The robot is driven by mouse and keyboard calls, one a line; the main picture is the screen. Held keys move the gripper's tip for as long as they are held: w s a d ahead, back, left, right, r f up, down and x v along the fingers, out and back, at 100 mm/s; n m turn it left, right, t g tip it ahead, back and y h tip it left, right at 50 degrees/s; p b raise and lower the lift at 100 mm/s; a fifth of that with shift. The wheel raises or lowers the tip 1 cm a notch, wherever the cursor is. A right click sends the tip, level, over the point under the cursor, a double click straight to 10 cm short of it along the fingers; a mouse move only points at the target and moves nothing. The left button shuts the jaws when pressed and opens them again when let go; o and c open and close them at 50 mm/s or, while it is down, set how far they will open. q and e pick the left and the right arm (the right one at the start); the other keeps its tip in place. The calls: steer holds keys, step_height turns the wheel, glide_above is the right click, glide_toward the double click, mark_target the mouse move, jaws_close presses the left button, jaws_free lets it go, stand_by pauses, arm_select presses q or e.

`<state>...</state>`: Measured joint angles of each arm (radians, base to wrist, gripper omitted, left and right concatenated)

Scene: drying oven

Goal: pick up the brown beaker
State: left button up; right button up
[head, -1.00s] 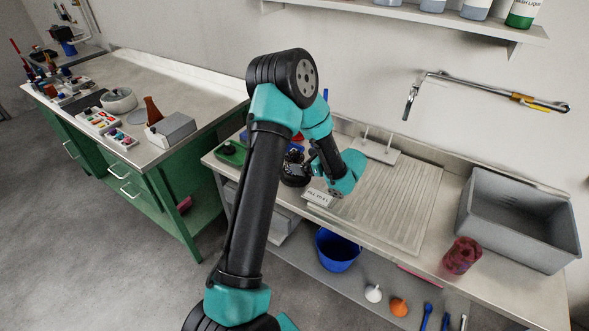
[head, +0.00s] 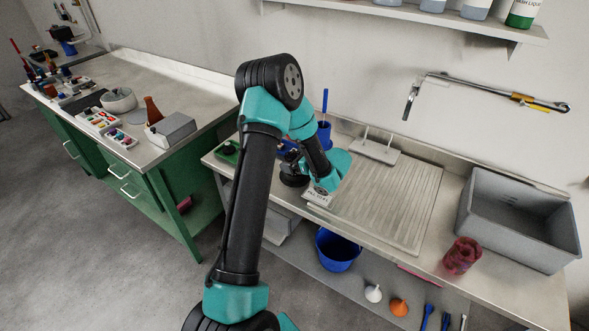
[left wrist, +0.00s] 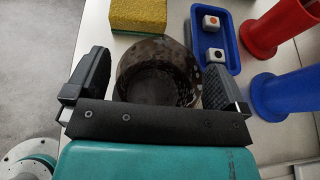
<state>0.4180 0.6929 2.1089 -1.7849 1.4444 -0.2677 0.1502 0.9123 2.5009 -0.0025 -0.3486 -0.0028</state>
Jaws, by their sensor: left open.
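The brown beaker (left wrist: 150,82) is a dark, see-through round vessel, seen from above in the left wrist view. My left gripper (left wrist: 161,78) is open, with one finger on each side of the beaker. The right finger looks close to its wall, but I cannot tell whether it touches. The near part of the beaker is hidden behind the gripper's body. In the head view my left gripper (head: 293,172) is low over the bench, and I cannot make out the beaker there. My right gripper is not in view.
A yellow sponge (left wrist: 139,14) lies behind the beaker. A blue tray (left wrist: 228,47) with small blocks sits close on the right, beside red (left wrist: 272,27) and blue (left wrist: 285,88) cylinders. The ribbed drainboard (head: 395,205) is clear, with a grey basin (head: 515,250) beyond it.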

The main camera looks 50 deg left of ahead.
arm_select(q)
steer(key=c, duration=1.1)
steer(key=shift+o, duration=0.2)
steer(key=shift+r, duration=0.2)
step_height(320, 180, up, 10)
steer(key=shift+f, duration=0.2)
stand_by(0.6)
stand_by(0.8)
